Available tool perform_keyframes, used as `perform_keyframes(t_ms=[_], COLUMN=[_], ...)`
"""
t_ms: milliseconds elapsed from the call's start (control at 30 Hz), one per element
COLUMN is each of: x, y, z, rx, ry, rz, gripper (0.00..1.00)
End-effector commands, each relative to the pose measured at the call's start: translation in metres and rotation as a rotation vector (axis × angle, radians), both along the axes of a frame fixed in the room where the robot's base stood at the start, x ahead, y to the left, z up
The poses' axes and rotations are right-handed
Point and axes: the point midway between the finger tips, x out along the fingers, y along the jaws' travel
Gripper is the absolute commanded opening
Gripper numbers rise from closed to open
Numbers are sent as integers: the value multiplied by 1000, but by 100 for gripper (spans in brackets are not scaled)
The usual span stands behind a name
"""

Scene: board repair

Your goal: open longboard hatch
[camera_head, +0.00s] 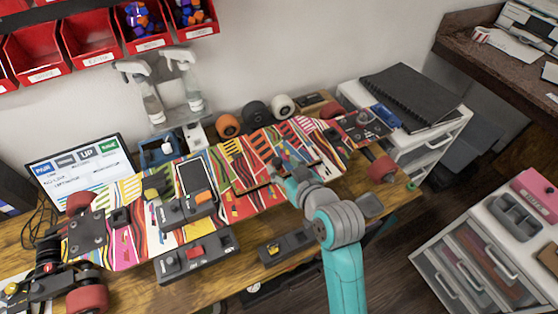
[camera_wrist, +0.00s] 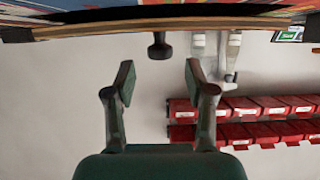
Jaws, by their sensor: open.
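The longboard (camera_head: 130,225) lies across the workbench, brightly patterned, with red wheels at both ends. A dark-edged raised panel, which looks like the hatch (camera_head: 262,155), sits in its middle. My gripper (camera_head: 288,172) is over the near edge of this panel and partly hides it. In the wrist view my gripper (camera_wrist: 158,82) is open and empty, fingers spread. A small dark knob (camera_wrist: 159,46) stands at the board's edge, centred beyond the fingertips and apart from them. The board's edge (camera_wrist: 110,30) fills the top of that view. Whether the panel is lifted I cannot tell.
Dark tool blocks (camera_head: 195,255) lie in front of the board. Red bins (camera_head: 90,38) hang on the wall. A white drawer unit (camera_head: 440,135) stands right of the bench.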

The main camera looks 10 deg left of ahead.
Motion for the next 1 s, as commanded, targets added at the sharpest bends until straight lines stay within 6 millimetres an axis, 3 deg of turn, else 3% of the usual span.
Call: perform_keyframes(t_ms=[233, 600, 667, 833, 1000], x=[21, 26, 25, 25, 25], y=[15, 17, 17, 17, 17], z=[-11, -13, -13, -13, -13], rx=[0, -1, -1, -1, -1], ry=[0, -1, -1, -1, -1], rz=[1, 0, 0, 0, 0], gripper=[55, 55, 45, 2, 0])
